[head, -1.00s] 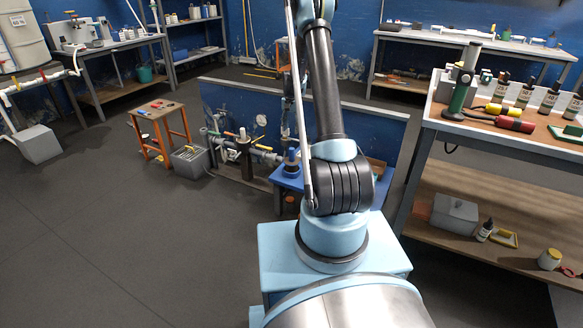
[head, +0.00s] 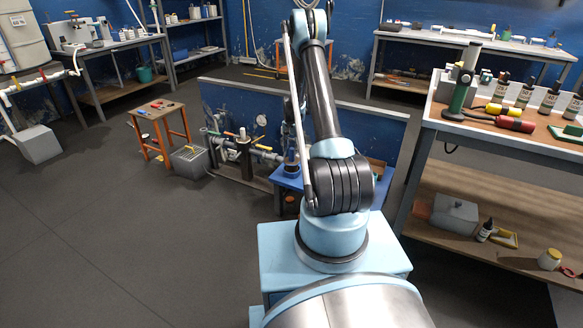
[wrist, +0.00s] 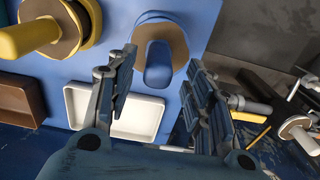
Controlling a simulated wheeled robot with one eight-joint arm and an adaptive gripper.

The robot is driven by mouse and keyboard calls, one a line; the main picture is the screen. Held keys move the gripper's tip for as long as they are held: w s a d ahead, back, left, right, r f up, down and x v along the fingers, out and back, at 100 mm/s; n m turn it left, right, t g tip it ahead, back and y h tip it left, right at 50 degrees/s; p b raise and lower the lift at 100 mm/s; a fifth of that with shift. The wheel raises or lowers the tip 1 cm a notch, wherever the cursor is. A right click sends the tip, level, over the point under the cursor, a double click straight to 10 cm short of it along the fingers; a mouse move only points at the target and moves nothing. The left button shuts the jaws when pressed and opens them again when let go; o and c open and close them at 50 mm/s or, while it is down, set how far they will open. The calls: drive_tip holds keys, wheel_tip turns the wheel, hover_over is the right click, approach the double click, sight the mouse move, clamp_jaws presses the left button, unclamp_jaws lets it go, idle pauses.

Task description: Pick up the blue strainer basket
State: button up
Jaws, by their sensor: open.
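The blue strainer basket (wrist: 159,62) appears in the wrist view as a rounded blue piece with a brown ring around it. It is on the blue tabletop (wrist: 207,20). My gripper (wrist: 162,62) is open, with one finger to each side of the basket in the picture. No contact shows, and the height gap between fingers and basket is hard to tell. In the head view, a small blue shape (head: 291,158) on the low blue table (head: 285,182) seems to be the basket, partly hidden near my arm.
A yellow-handled piece with a brown ring (wrist: 30,36) lies left of the basket. A white tray (wrist: 141,117) and a brown tray (wrist: 20,98) are close by. Pipework (head: 240,150) stands before a low blue panel (head: 365,125). A workbench (head: 490,128) is at right.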

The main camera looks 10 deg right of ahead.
sight(292, 155)
wheel_tip(292, 155, down, 5)
drive_tip(key=shift+s+d, duration=0.1)
idle(0.3)
clamp_jaws()
